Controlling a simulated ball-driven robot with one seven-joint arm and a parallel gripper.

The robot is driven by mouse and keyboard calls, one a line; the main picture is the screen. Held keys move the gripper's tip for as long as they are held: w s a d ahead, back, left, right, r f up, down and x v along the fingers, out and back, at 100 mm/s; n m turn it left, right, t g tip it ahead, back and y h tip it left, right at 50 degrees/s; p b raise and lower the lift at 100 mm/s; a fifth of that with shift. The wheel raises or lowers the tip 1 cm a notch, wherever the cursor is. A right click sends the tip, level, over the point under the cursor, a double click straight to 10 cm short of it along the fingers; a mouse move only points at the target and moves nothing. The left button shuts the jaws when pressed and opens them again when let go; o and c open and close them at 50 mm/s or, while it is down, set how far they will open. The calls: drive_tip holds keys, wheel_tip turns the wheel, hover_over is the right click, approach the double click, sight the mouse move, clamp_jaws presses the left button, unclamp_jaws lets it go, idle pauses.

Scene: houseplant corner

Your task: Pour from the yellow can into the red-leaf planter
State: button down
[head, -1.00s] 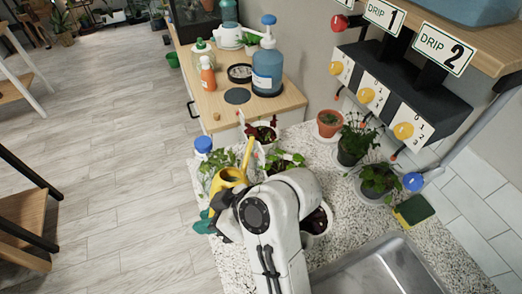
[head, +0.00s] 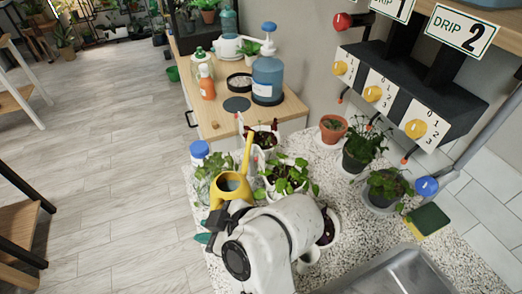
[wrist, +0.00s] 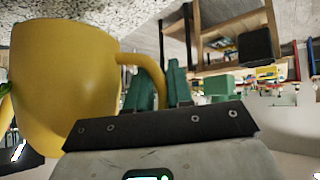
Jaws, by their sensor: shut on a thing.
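The yellow can (head: 232,189) is over the near left part of the speckled counter, its opening facing up and its spout (head: 247,156) pointing up and away from me. My gripper (wrist: 160,88) is shut on the can's handle (wrist: 145,66), with teal fingers on it; in the head view my wrist hides most of the grip. The yellow can (wrist: 65,85) fills the left of the wrist view. The red-leaf planter (head: 264,140), a white pot with dark red leaves, stands at the counter's far end, just beyond the spout tip. The can looks roughly upright.
A green leafy plant (head: 287,178) in a white pot stands right of the can, and a blue-capped bottle (head: 199,150) stands left. A terracotta pot (head: 333,129) and other plants are farther right. A sink (head: 385,275) is at the near right. A wooden cabinet (head: 222,118) stands beyond.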

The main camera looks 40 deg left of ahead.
drive_tip(key=shift+s+d+r+p, duration=0.3)
drive_tip(key=shift+s+r+p, duration=0.2)
drive_tip(key=shift+s+p, duration=0.15)
drive_tip(key=shift+s+d+r+p, duration=0.25)
drive_tip(key=shift+s+r+p, duration=0.3)
drive_tip(key=shift+p, duration=0.1)
drive_tip(key=shift+s+d+r+p, duration=0.3)
drive_tip(key=shift+s+r+p, duration=0.2)
drive_tip(key=shift+s+p, duration=0.15)
